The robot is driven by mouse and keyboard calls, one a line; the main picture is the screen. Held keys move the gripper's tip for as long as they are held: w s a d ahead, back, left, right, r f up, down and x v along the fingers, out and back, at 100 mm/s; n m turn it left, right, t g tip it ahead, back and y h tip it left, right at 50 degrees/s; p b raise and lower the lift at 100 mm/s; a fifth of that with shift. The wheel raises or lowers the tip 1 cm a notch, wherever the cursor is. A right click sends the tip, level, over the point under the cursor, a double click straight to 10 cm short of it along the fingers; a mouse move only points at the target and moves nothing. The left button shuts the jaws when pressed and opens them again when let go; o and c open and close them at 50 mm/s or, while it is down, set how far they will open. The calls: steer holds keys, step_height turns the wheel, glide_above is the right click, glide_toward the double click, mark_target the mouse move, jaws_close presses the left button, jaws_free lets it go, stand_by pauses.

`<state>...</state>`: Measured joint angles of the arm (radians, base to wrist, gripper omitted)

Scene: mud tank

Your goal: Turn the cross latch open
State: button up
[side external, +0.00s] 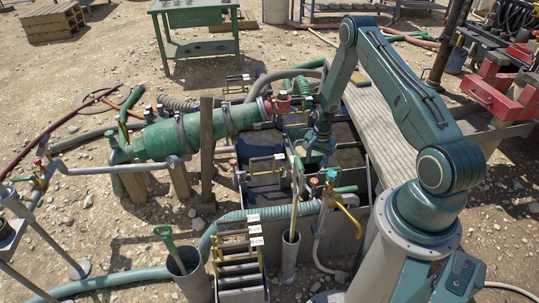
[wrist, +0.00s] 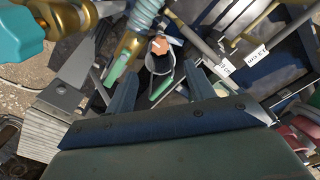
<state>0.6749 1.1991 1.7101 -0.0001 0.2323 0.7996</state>
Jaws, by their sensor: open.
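I cannot make out for certain which part is the cross latch. A small orange-red knob (wrist: 158,46) shows in the wrist view, just beyond my fingertips, next to a brass fitting (wrist: 130,44) and a grey ring-shaped rim. My gripper (wrist: 160,73) is open, with its two fingers apart and nothing held between them. In the side view my gripper (side external: 317,158) points down over the tank, above the brass pipe with a teal cap (side external: 331,176). The teal cap also shows large in the wrist view (wrist: 22,36) at upper left.
A tank (side external: 345,158) with several labelled handles lies under my gripper. A green cylinder (side external: 170,138) lies to the left. A plank walkway (side external: 370,125) runs along the right. A wooden-handled tool stands in a grey tube (side external: 290,250) in front.

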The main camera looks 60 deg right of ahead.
steer(key=shift+r, duration=1.7)
